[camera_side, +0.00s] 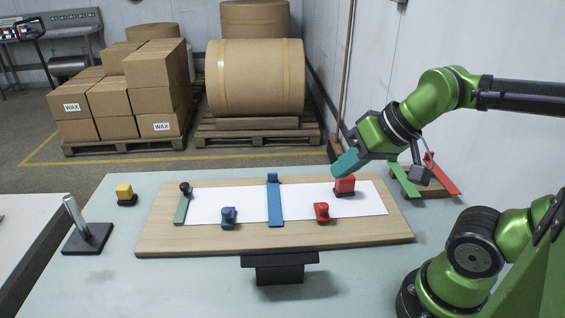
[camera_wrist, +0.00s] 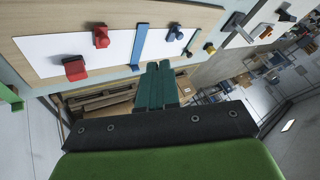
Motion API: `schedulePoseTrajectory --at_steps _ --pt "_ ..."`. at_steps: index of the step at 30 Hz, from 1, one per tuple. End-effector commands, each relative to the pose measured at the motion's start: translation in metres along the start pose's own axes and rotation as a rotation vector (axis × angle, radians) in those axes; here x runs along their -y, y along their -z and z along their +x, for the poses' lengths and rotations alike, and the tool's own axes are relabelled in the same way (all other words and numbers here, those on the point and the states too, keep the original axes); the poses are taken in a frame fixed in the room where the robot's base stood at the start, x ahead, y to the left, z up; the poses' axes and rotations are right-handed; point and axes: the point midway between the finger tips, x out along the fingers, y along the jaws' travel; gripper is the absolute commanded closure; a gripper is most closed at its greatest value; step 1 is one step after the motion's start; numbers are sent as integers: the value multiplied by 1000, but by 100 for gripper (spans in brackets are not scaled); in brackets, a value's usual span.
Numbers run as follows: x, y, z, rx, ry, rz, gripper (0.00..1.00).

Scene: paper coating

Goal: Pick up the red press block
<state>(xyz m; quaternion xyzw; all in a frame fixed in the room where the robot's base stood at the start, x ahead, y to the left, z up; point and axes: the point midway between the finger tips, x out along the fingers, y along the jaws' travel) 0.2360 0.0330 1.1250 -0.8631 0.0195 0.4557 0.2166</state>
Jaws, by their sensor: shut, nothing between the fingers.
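The red press block (camera_side: 344,185) has a dark base and stands upright near the right end of a white paper strip (camera_side: 306,205). In the wrist view the red press block (camera_wrist: 75,68) is left of my fingers. My gripper (camera_side: 338,172) has teal fingers, shut and empty. In the side view it appears close above and left of the block; in the wrist view (camera_wrist: 158,66) the fingertips are clear of it. A smaller red piece (camera_side: 321,212) sits at the paper's near edge and also shows in the wrist view (camera_wrist: 100,38).
A wooden board (camera_side: 190,240) carries the paper, a blue bar (camera_side: 274,203), a green bar (camera_side: 182,208) and a blue piece (camera_side: 228,216). A yellow block (camera_side: 124,194) and a metal post (camera_side: 75,215) stand left. Green and red bars (camera_side: 438,172) lie right, behind the board.

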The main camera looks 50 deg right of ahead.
Motion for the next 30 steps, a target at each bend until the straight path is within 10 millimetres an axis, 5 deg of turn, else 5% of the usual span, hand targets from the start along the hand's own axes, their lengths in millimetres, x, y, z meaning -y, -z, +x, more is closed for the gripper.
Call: schedulePoseTrajectory --at_steps 13,24,30 --pt "0 0 0 0 0 0 30" --pt "-11 3 9 28 -36 40 30" --pt "-51 46 34 136 -164 50 30"
